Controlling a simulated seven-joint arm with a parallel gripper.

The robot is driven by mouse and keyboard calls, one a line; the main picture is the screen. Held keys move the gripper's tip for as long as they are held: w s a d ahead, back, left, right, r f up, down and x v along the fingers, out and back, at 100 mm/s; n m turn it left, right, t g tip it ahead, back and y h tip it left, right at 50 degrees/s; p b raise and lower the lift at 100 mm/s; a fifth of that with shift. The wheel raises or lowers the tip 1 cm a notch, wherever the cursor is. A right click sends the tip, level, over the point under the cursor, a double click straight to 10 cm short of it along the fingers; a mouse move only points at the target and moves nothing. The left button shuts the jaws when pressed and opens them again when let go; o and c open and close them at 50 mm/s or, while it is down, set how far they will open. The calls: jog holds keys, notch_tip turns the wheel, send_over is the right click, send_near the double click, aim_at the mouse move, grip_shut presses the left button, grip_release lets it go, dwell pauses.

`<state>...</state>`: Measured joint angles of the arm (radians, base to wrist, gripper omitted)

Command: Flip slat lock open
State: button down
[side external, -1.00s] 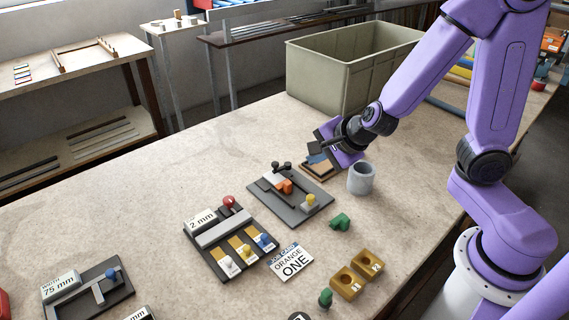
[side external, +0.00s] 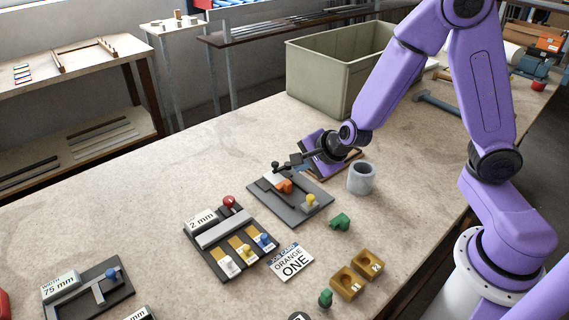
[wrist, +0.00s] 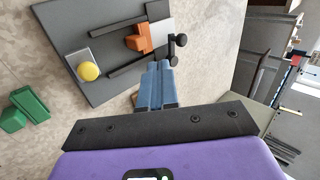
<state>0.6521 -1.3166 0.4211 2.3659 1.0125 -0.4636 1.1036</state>
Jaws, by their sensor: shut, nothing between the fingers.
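The slat fixture is a dark grey board (side external: 300,210) with dark rails, and it also shows in the wrist view (wrist: 75,30). An orange block (side external: 285,186) sits between the rails on a pale slat (wrist: 160,32). A yellow knob (side external: 311,199) stands near one end. A black double-knobbed piece (wrist: 178,50), which looks like the lock lever, is at the other end, by the slat's end. My gripper (wrist: 157,66) is shut and empty, its blue fingers close beside that black piece. I cannot tell whether they touch.
A grey cup (side external: 361,178) stands right of the fixture, with a green block (side external: 340,221) in front. A board with coloured knobs (side external: 225,240) and a job card (side external: 290,262) lie to the left and front. A large bin (side external: 330,85) is behind.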

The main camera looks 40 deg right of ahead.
aim_at(276, 169)
jog(key=w+f, duration=0.2)
jog(key=w, duration=0.1)
jog(key=w+f, duration=0.1)
jog(key=w, duration=0.1)
jog(key=shift+a+f, duration=0.1)
jog(key=shift+f, duration=0.05)
jog(key=shift+w, duration=0.6)
